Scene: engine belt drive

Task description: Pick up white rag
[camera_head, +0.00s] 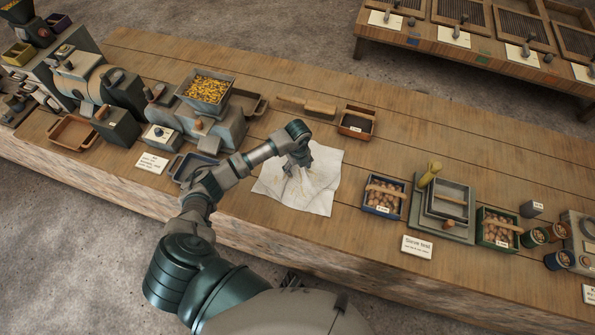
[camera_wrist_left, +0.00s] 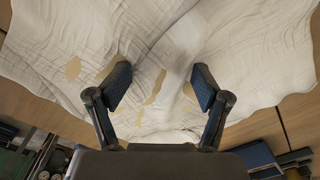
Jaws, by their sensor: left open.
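The white rag (camera_head: 318,189) lies spread on the wooden bench in the head view. It fills most of the left wrist view (camera_wrist_left: 150,40), creased, with a few tan patches. My left gripper (camera_head: 298,170) is over the rag's upper left part, pointing down. In the left wrist view its two fingers (camera_wrist_left: 160,87) are apart with rag cloth showing between them. I cannot tell whether the fingertips touch the cloth. My right gripper is not in view.
A wooden-handled brush (camera_head: 306,106) and a small dark-filled tray (camera_head: 357,122) lie behind the rag. A blue crate of round brown items (camera_head: 383,196) stands to its right. A machine with a yellow-filled hopper (camera_head: 207,88) stands to the left. A blue tray (camera_head: 190,167) is near my arm.

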